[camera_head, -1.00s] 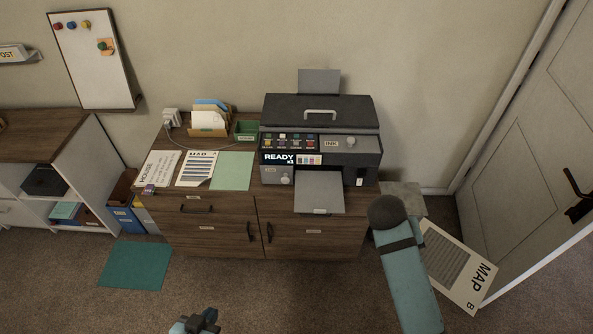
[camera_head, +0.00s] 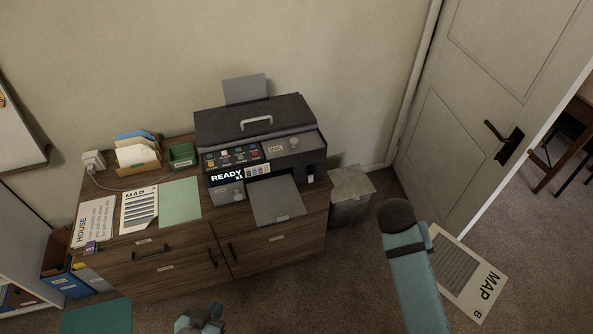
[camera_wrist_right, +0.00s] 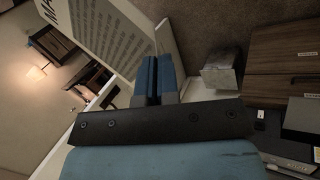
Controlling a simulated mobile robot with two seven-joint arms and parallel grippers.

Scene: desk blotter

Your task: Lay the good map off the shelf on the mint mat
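A big white sheet marked MAP and B (camera_head: 468,278), with a grey printed block, is held in my right gripper (camera_wrist_right: 157,72); it also fills the upper left of the right wrist view (camera_wrist_right: 105,35). The blue fingers are close together on its edge. In the head view my arm covers that grip. The pale mint mat (camera_head: 180,202) lies bare on the cabinet top, left of the printer. Another sheet marked MAP (camera_head: 139,211), with stripes and a dark lower corner, lies beside it. My left gripper (camera_head: 200,318) is at the bottom edge, partly cut off; its opening is unclear.
The printer (camera_head: 262,150) stands right of the mat, its output tray sticking forward. A HOUSE sheet (camera_head: 94,221), a card holder (camera_head: 138,158) and a green box (camera_head: 182,155) share the cabinet top. A grey bin (camera_head: 350,190) and the door (camera_head: 470,110) are to the right.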

